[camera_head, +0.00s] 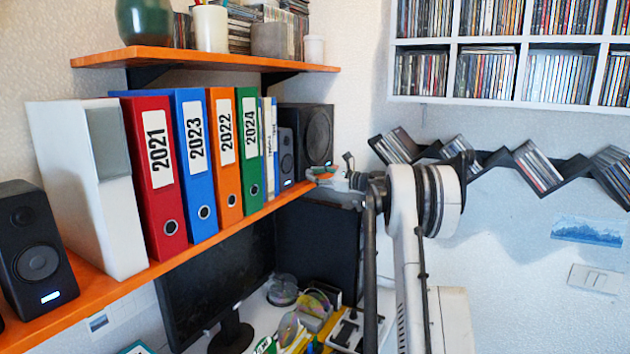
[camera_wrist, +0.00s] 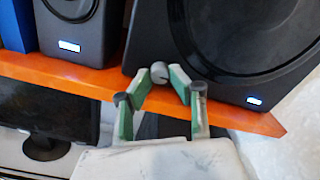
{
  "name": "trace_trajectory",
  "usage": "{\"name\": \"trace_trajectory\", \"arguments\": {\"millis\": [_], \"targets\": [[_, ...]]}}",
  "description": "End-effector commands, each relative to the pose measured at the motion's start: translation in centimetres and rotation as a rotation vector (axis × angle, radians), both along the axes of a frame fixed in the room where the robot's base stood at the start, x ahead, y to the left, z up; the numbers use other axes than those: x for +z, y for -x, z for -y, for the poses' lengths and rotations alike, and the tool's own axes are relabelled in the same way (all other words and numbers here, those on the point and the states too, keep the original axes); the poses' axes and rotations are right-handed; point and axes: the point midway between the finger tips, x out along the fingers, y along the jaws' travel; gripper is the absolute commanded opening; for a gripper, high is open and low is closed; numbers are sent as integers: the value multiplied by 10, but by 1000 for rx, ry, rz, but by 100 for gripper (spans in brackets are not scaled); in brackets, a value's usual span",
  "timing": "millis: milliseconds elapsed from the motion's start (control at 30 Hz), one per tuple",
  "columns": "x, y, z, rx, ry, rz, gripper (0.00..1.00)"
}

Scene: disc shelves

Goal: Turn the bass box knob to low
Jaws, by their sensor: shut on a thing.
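The bass box (camera_head: 319,133) is the large black speaker at the right end of the orange shelf. It fills the upper right of the wrist view (camera_wrist: 250,40). Its small round grey knob (camera_wrist: 158,71) sits low on the front, left of the big cone. My gripper (camera_wrist: 168,82) has green-sided fingers, one on each side of the knob, and is shut on it. A dark mark shows on the knob, but its setting is too small to read. In the head view my gripper (camera_head: 322,174) is at the box's lower front, and the knob is hidden there.
A small black speaker (camera_wrist: 72,25) with a lit white light stands left of the bass box. Coloured binders (camera_head: 196,165) stand farther left. A monitor (camera_head: 215,295) is below the shelf. Zigzag disc racks (camera_head: 540,170) hang on the right wall.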

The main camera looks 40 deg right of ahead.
Motion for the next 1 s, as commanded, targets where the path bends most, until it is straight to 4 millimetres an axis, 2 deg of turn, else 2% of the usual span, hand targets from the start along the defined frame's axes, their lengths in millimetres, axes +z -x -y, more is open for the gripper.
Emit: {"name": "trace_trajectory", "arguments": {"millis": [300,800,833,933,1000], "targets": [[0,0,0,1,114,43,0],[0,0,0,0,133,51,0],[0,0,0,0,133,51,23],[0,0,0,1,133,50,36],[0,0,0,1,133,50,38]]}}
